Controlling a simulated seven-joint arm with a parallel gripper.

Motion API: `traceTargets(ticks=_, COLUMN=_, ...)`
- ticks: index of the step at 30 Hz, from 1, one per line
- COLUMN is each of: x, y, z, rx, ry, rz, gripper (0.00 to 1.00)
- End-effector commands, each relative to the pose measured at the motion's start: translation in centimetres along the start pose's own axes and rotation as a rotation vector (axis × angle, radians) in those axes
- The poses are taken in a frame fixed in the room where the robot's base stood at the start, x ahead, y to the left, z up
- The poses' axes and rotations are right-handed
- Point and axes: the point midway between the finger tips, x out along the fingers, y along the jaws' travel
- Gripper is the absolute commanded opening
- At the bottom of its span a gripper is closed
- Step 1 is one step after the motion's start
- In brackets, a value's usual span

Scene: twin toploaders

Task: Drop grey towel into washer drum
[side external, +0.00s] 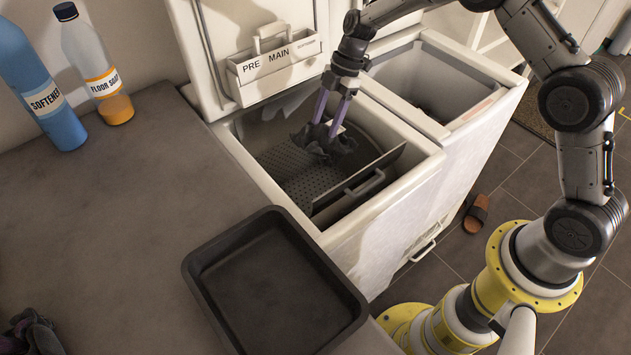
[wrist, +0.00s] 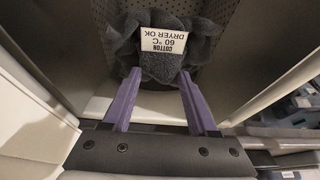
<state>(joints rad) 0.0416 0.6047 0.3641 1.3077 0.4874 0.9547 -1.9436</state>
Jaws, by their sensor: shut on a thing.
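The grey towel (side external: 325,146) hangs bunched from my gripper (side external: 331,122) over the open drum of the left washer. My gripper has purple fingers, pointing down and shut on the towel. In the wrist view, the towel (wrist: 165,60) lies beyond the fingertips of my gripper (wrist: 160,78), with a white label reading "COTTON 60 °C DRYER OK". The washer drum (side external: 285,170) is a perforated dark metal cylinder with its flap (side external: 375,180) standing open at the front side. The towel hides part of the drum; I cannot tell whether it touches the drum.
The raised lid with a detergent drawer (side external: 275,65) stands behind the opening. A second open toploader (side external: 425,85) adjoins on the right. A black tray (side external: 275,290), a softener bottle (side external: 40,90) and a floor soap bottle (side external: 97,70) stand on the counter; dark cloth (side external: 30,333) lies at its lower left.

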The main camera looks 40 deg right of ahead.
Motion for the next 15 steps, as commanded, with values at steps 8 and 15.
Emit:
traceTargets(ticks=8, x=2.4, y=0.0, z=0.9, rx=-0.001, ry=-0.001, rz=0.001, gripper=0.0)
traceTargets(ticks=15, x=3.0, y=0.1, z=1.2, rx=-0.002, ry=0.0, rz=0.002, gripper=0.0)
